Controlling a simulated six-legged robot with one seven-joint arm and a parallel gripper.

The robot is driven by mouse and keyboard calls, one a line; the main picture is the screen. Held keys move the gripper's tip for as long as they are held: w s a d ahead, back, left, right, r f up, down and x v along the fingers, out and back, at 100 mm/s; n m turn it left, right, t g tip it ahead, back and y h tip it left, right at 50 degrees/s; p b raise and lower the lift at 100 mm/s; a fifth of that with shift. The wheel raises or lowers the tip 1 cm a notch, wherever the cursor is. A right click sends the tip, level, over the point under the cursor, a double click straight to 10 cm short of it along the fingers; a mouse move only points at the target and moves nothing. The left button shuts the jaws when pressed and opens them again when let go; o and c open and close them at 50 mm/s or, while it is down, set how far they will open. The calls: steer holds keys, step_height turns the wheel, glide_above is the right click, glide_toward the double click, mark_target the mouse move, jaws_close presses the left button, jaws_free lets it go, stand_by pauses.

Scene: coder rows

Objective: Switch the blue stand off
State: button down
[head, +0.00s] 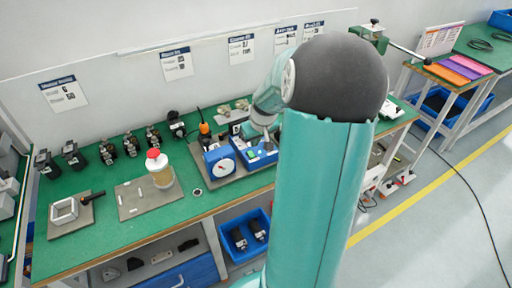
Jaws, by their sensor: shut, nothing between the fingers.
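The blue stand (262,160) sits on a grey mat on the green workbench, right of a blue box with a round white dial (219,161). It has small light and green parts on top; their setting is too small to read. My gripper (267,138) points down at the stand's top, shut and empty. The fingertips are tiny here, and I cannot tell whether they touch the stand. My own arm covers the bench just right of the stand.
A red-capped bottle (159,170) stands on a grey mat to the left. An orange-topped tool (204,128) and several dark fittings line the back of the bench (110,232). Blue bins (244,240) sit below. The floor at right is open, with a cable.

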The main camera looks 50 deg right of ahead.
steer(key=v, duration=0.7)
steer(key=shift+r, duration=0.35)
steer(key=shift+a, duration=0.1)
